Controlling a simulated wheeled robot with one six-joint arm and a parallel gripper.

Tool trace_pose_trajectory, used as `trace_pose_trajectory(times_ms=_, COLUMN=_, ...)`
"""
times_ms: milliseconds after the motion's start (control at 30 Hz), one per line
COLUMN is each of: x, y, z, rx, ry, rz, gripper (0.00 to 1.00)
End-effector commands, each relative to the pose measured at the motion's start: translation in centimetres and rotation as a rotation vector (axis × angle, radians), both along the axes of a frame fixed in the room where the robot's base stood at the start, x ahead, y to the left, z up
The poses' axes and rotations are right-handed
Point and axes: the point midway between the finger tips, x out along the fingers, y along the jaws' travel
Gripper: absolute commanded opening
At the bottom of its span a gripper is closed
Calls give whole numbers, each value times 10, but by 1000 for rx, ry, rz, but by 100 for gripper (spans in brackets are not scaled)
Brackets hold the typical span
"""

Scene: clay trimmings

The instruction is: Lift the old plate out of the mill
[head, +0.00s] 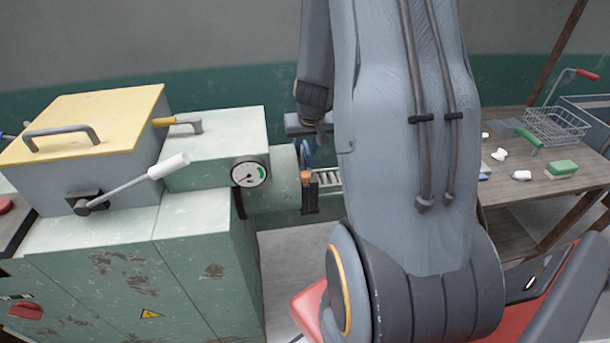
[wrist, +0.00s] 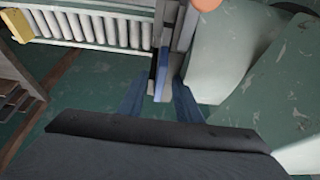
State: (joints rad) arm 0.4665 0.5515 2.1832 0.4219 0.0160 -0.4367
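The mill (head: 215,145) is a pale green, worn machine on the left of the head view, with a round gauge and a short barrel. At its barrel mouth is a dark upright holder (head: 310,198) with an orange knob. My gripper (head: 305,155) is just above this holder, largely hidden by my arm. In the wrist view, my gripper (wrist: 164,82) has its two blue fingers apart, one on each side of a thin upright piece (wrist: 164,62) seen edge-on, grey and blue. It may be the old plate. I see no clear contact.
A roller track (wrist: 100,27) leads away from the barrel mouth. A lever with a white handle (head: 168,166) sticks out by the yellow-lidded hopper (head: 85,120). At right, a wooden table (head: 520,190) holds a wire basket (head: 555,125), a green sponge (head: 561,169) and white lumps.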

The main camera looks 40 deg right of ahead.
Motion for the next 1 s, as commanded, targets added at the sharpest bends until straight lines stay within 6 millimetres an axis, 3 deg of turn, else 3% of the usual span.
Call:
trace_pose_trajectory(times_ms=367, x=2, y=-1, z=-4, rx=0, ry=0, rz=0, gripper=30)
trace_pose_trajectory(times_ms=533, x=2, y=-1, z=-4, rx=0, ry=0, rz=0, gripper=1)
trace_pose_trajectory(times_ms=1000, x=2, y=-1, z=-4, rx=0, ry=0, rz=0, gripper=0)
